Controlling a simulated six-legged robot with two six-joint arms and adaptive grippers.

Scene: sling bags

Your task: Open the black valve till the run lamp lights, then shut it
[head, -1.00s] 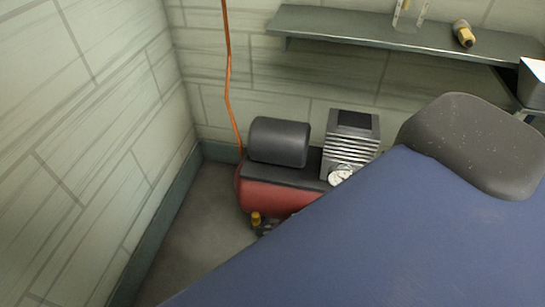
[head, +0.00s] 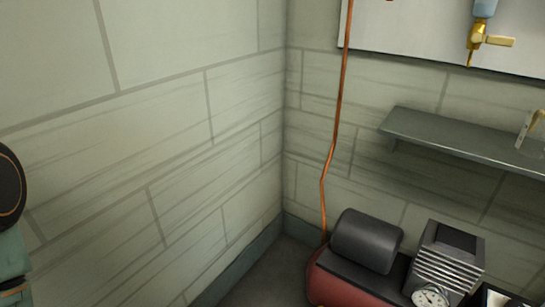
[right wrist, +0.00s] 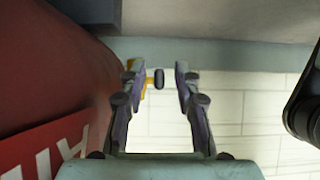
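In the right wrist view, a small black knob (right wrist: 159,79) shows between the fingertips of my right gripper (right wrist: 156,73); it could be the black valve. A yellow fitting (right wrist: 147,75) is beside it, partly behind the left finger. The fingers are apart, with a clear gap; I cannot tell whether either touches the knob. The red tank (right wrist: 45,70) with white lettering fills the left side. In the head view, the compressor's red tank (head: 340,283) is at the bottom, its lower part cut off. I cannot make out a run lamp. My left gripper does not show.
A dark motor (head: 367,240), a finned metal block (head: 452,250) and a dial gauge (head: 430,297) sit on the compressor. An orange-brown pipe (head: 340,110) rises up the wall. A grey shelf (head: 460,136) and a brass tap (head: 480,42) are at the right.

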